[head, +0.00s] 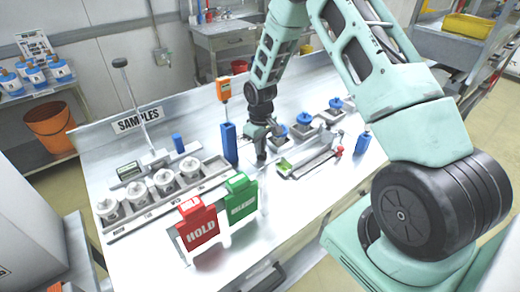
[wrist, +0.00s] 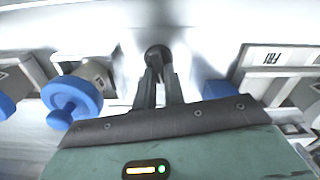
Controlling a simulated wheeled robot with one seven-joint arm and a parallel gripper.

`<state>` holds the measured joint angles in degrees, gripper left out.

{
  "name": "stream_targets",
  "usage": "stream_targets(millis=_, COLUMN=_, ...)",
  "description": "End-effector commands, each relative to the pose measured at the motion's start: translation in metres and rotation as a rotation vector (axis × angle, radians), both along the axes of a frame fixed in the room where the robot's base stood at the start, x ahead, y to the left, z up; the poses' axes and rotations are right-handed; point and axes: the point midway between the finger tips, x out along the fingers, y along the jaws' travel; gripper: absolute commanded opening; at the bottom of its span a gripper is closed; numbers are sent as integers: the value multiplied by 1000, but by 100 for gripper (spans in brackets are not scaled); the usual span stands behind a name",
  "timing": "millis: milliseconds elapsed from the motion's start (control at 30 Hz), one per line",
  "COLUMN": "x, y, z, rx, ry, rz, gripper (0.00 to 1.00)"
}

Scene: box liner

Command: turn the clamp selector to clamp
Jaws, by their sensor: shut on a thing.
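My gripper (head: 262,150) reaches down to the steel bench near its middle, between the blue upright block and the green-marked tray. In the wrist view, the fingers of my gripper (wrist: 160,88) come together on a small dark round knob (wrist: 157,51), which looks like the clamp selector. The fingers cover part of it, and I cannot read its markings or tell which way it points. In the head view the knob is hidden behind my gripper.
Blue-knobbed fixtures (head: 303,119) stand just right of my gripper; one blue knob (wrist: 75,96) shows in the wrist view. A blue block (head: 229,143) stands close left. Red HOLD (head: 200,228) and green (head: 240,200) signs stand at the front. Several lidded jars (head: 163,182) sit left.

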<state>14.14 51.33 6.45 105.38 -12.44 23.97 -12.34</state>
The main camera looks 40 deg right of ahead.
Motion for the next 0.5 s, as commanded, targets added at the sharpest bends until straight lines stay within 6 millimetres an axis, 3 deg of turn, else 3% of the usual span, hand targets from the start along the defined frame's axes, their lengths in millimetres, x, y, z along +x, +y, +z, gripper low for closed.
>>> stream_targets(millis=500, x=1, y=-4, z=-1, rx=-1, ry=-1, rz=-473, gripper=0)
